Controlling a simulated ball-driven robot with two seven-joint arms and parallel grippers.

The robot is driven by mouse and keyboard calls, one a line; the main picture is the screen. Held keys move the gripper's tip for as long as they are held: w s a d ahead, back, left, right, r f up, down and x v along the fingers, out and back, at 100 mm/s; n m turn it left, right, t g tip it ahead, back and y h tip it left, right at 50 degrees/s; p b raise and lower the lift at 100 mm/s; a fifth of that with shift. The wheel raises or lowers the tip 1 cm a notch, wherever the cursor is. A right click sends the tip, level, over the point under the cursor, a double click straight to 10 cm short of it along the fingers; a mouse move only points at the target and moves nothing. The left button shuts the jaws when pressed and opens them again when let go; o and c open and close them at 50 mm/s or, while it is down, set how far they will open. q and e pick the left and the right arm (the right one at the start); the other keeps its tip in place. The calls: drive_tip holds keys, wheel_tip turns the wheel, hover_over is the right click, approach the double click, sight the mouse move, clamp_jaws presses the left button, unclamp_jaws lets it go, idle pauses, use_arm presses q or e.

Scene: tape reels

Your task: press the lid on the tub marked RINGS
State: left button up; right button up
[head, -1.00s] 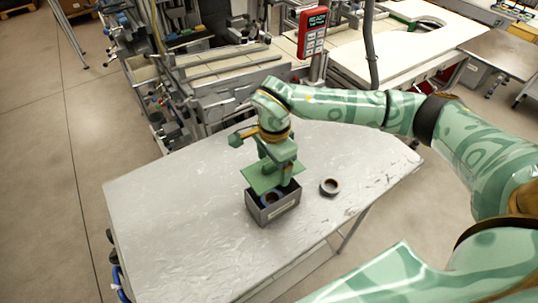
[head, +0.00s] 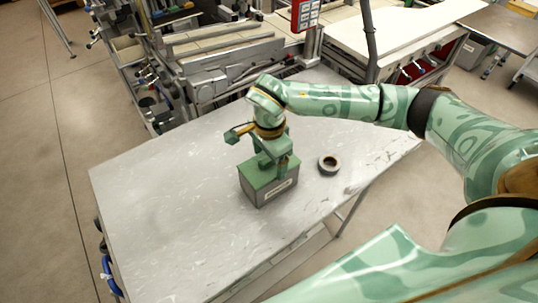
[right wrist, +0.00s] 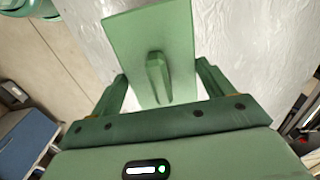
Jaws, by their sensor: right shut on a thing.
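The tub (head: 273,194) is a grey box with a pale label on its front, too small to read, standing on the table. A flat green lid (head: 254,178) lies over the tub's top and hides the inside. I cannot tell whether it is fully seated. My right gripper (head: 270,172) is directly above the tub, pointing down and shut on the lid. In the right wrist view the lid (right wrist: 125,38) shows as a green plate with a raised grip between the fingers (right wrist: 160,90). My left gripper is not in view.
A dark tape reel (head: 328,163) lies on the grey table (head: 160,220) to the right of the tub. The table is clear to the left and front of the tub. Machine rails (head: 225,60) stand behind the table's far edge.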

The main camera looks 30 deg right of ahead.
drive_tip(key=o, duration=0.9)
wheel_tip(320, 180, up, 16)
drive_tip(key=shift+r+p, duration=0.2)
drive_tip(key=shift+p, duration=0.9)
drive_tip(key=shift+f, duration=0.1)
